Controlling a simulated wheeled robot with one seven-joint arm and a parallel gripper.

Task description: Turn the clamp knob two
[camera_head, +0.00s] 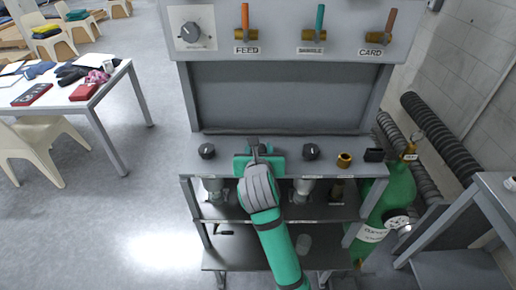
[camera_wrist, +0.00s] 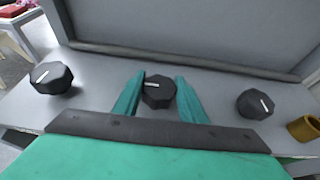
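Three black knobs with white pointer lines stand in a row on the grey panel shelf. The middle clamp knob (camera_wrist: 158,90) shows in the wrist view with its white line pointing left; in the head view my gripper mostly hides it. My gripper (camera_wrist: 160,97) has its two green fingers apart, one on each side of the middle knob. I cannot tell whether either fingertip touches it. In the head view my gripper (camera_head: 259,151) is over the shelf between the left knob (camera_head: 207,151) and the right knob (camera_head: 311,151). The knob labels are not readable.
A brass fitting (camera_head: 344,160) and a black block (camera_head: 374,155) stand to the right on the shelf. A green gas cylinder (camera_head: 395,190) stands at the right. A back panel (camera_head: 280,95) rises behind the knobs.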

